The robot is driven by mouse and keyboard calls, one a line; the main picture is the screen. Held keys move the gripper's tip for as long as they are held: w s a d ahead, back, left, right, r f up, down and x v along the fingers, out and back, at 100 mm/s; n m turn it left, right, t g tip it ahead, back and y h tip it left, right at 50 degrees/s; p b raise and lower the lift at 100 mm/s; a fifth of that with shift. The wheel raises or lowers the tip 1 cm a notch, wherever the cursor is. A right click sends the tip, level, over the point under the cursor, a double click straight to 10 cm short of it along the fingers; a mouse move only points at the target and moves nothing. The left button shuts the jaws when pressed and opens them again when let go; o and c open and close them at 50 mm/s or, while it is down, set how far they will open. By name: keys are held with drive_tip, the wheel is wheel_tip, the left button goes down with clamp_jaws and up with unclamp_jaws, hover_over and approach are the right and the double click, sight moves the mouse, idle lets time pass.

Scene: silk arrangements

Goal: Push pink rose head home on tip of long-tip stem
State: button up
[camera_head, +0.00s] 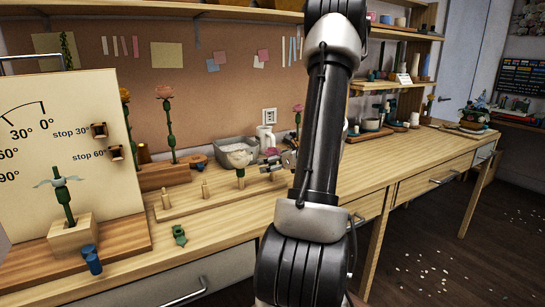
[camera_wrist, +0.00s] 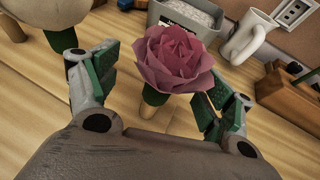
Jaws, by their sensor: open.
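The pink rose head (camera_wrist: 172,57) sits on a short wooden peg (camera_wrist: 151,108) in the wrist view. My open gripper (camera_wrist: 158,98) has a green-padded finger on each side of it; the right finger is close to the petals, and contact cannot be told. In the head view my gripper (camera_head: 283,160) is low over the peg rail (camera_head: 222,205), with the rose head (camera_head: 271,152) partly hidden there. A green stem (camera_head: 66,205) with pale leaves and no bloom stands in a wooden block at the left. Which stem has the long tip cannot be told.
A cream flower head (camera_head: 239,158) stands left of my gripper. Behind are a grey tray (camera_wrist: 187,17), a white mug (camera_wrist: 250,36) and a wooden stem block (camera_wrist: 280,93). An angle board (camera_head: 75,140) rises at left. Bench right of my arm is mostly clear.

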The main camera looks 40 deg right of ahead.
drive_tip(key=c, duration=1.5)
drive_tip(key=shift+r, duration=1.15)
drive_tip(key=shift+r, duration=5.85)
drive_tip(key=shift+c, duration=0.2)
drive_tip(key=shift+r, duration=0.1)
drive_tip(key=shift+r, duration=0.4)
drive_tip(key=shift+r, duration=0.15)
drive_tip(key=shift+r, duration=0.85)
